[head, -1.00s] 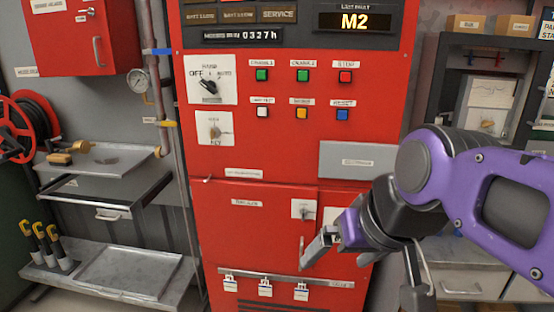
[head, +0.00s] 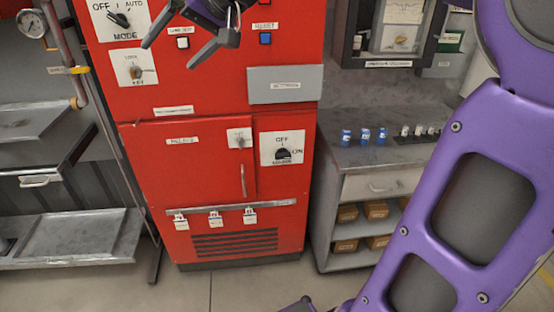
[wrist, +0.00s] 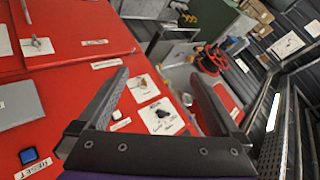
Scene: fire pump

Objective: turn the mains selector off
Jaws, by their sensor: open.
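The mains selector (head: 283,155) is a black rotary knob on a white plate marked OFF at the top and ON at the right. It sits on the lower right of the red cabinet (head: 215,265), right of the small door. Its exact pointing is too small to tell. My gripper (head: 170,54) is open and empty, up and left of the selector, in front of the upper panel. In the wrist view my gripper (wrist: 160,76) spreads its fingers over the panel near the key switch (wrist: 142,87); I cannot make out the mains selector there.
The mode selector (head: 122,20) and a grey plate (head: 285,84) are on the upper panel. A door handle (head: 243,180) and a rail with several padlocks (head: 216,219) are near the selector. A bench (head: 375,150) stands right; metal shelves (head: 80,237) stand left.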

